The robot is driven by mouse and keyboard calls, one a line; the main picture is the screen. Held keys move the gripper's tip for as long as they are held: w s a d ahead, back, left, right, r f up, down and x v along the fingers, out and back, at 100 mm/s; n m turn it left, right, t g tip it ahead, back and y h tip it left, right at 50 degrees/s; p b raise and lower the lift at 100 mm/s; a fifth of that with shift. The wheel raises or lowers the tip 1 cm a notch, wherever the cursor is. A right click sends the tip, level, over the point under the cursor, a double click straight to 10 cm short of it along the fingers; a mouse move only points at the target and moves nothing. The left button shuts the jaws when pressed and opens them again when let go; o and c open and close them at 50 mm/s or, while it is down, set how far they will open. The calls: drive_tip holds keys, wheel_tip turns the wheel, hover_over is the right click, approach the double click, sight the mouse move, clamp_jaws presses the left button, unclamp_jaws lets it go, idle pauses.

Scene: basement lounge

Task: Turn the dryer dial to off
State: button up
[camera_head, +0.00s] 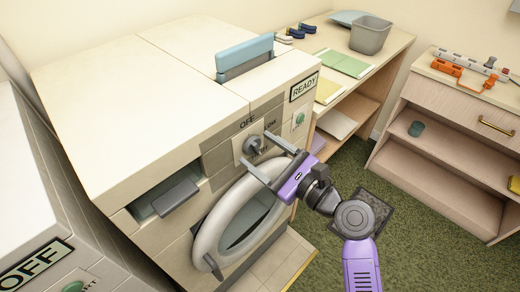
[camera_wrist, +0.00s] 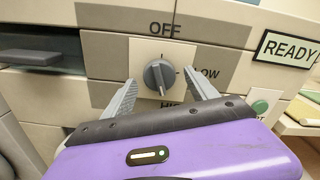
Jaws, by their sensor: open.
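The dryer dial (camera_head: 252,145) is a grey knob on a pale square plate on the dryer's (camera_head: 180,60) front panel. It also shows in the wrist view (camera_wrist: 159,77), with OFF above, LOW to the right and a partly hidden label below. The knob's bar stands close to vertical; which label it points at I cannot tell. My purple gripper (camera_head: 258,158) is open in front of the dial. In the wrist view its two grey fingers (camera_wrist: 163,88) stand apart, one on each side of the knob and slightly below it. Contact with the knob is not visible.
A READY sign (camera_head: 304,87) and a green button (camera_head: 299,119) are right of the dial. An open drawer (camera_head: 174,196) juts out left. A wooden shelf (camera_head: 390,42) with a grey bin (camera_head: 370,36) stands right.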

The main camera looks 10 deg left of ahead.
drive_tip(key=shift+w+a, duration=0.2)
drive_tip(key=shift+a, duration=0.05)
drive_tip(key=c, duration=1.3)
